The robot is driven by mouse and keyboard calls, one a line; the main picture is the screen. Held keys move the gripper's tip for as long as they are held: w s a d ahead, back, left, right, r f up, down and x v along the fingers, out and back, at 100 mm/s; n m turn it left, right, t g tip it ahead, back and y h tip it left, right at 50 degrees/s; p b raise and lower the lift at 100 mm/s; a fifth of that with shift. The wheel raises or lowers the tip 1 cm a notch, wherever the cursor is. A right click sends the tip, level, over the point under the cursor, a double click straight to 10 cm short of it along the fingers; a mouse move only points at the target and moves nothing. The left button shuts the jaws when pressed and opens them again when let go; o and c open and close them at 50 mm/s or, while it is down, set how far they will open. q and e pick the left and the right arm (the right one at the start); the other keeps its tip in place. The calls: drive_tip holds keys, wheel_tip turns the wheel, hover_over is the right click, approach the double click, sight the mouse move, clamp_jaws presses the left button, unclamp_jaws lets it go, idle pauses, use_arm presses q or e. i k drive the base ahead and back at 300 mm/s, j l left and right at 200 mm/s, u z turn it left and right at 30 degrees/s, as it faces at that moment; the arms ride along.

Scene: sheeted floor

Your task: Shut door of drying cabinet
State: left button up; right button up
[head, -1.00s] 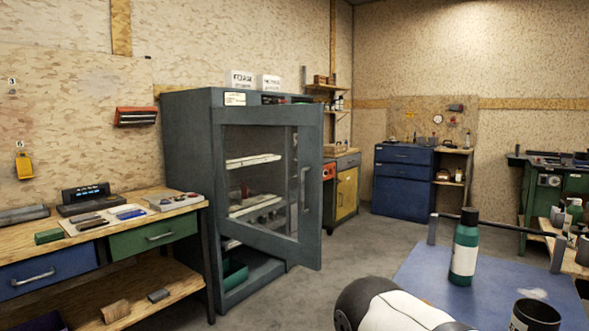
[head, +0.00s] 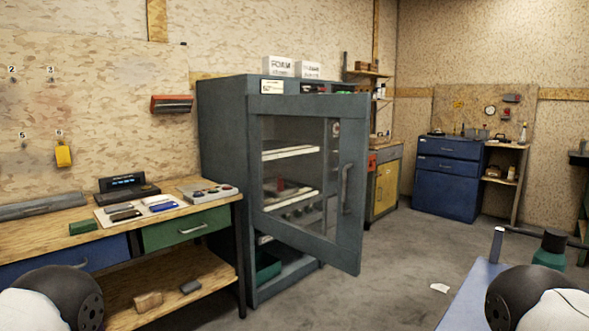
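The drying cabinet (head: 222,150) is a tall grey-blue box standing against the wall left of centre. Its door (head: 300,240) has a grey frame and a clear window, and it stands ajar, swung out toward me and to the right. A vertical handle (head: 346,188) is on the door's right side. White shelves (head: 290,152) show through the window. Rounded white and black parts of my arms show at the bottom left and bottom right corners. Neither gripper is in view.
A wooden workbench (head: 190,267) with drawers stands close to the cabinet's left.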

sight(344, 253)
drive_tip(key=i+j+z, duration=0.1)
drive_tip(key=j, duration=0.2)
drive_tip(key=i+j, duration=0.2)
drive_tip(key=i+j+z, duration=0.15)
drive_tip(key=j, duration=0.25)
drive_tip(key=i+j+z, duration=0.1)
drive_tip(key=j, duration=0.2)
drive_tip(key=i+j+z, duration=0.1)
drive_tip(key=i+j, duration=0.15)
drive_tip(key=i+j+z, duration=0.1)
drive_tip(key=j, duration=0.25)
drive_tip(key=i+j+z, duration=0.15)
drive_tip(key=i+j, duration=0.15)
drive_tip(key=i+j+z, duration=0.1)
drive_tip(key=j, duration=0.3)
drive_tip(key=i, duration=0.05)
